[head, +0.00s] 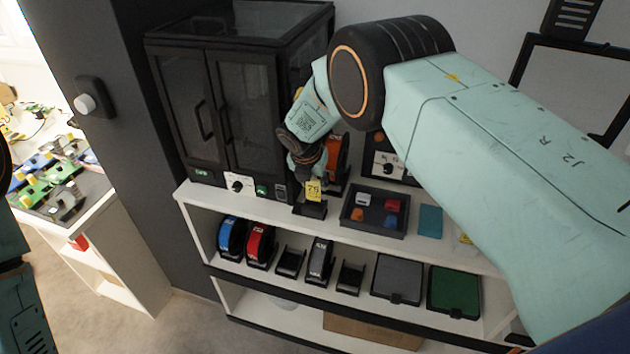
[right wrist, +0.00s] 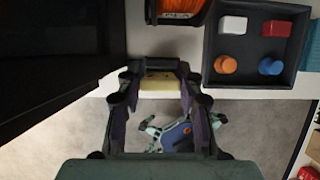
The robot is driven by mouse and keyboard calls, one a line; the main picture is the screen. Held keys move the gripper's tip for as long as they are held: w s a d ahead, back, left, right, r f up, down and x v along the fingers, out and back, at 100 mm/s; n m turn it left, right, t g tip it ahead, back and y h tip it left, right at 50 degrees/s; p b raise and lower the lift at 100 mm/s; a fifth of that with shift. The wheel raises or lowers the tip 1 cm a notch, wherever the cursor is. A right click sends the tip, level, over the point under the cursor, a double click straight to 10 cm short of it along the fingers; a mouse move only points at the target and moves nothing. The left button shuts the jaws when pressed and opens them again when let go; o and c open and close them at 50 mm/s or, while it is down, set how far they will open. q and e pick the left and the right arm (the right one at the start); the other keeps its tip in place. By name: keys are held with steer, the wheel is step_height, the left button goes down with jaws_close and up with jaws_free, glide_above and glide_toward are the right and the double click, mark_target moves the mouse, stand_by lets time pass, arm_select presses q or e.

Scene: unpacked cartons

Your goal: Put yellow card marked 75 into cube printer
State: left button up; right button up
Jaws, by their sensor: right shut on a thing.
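My right gripper (head: 312,178) is shut on the yellow card (head: 314,190) marked 75, just in front of the upper shelf's edge. In the right wrist view, the card (right wrist: 158,83) shows edge-on between the fingertips of the right gripper (right wrist: 155,85). In the head view, a small black stand (head: 310,209) appears right below the card; I cannot tell whether they touch. The large black cabinet with dark glass doors (head: 235,105), which looks like the cube printer, stands left of the gripper. Its doors look shut. My left gripper is not in view.
An orange spool (head: 335,155) stands behind the gripper. A dark tray (head: 352,222) with red, white, blue and orange pieces sits to the right. Spools, black holders and a green bin (head: 454,290) fill the lower shelf (head: 214,264). A table with circuit boards is far left.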

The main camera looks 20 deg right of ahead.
mark_target(314, 189)
steer(key=shift+s+d, duration=0.1)
stand_by(0.3)
steer(key=shift+f, duration=0.15)
steer(key=shift+f+b, duration=0.55)
steer(key=shift+f+b, duration=0.3)
steer(key=shift+f+b, duration=0.35)
steer(key=shift+f, duration=0.35)
steer(key=shift+f, duration=0.1)
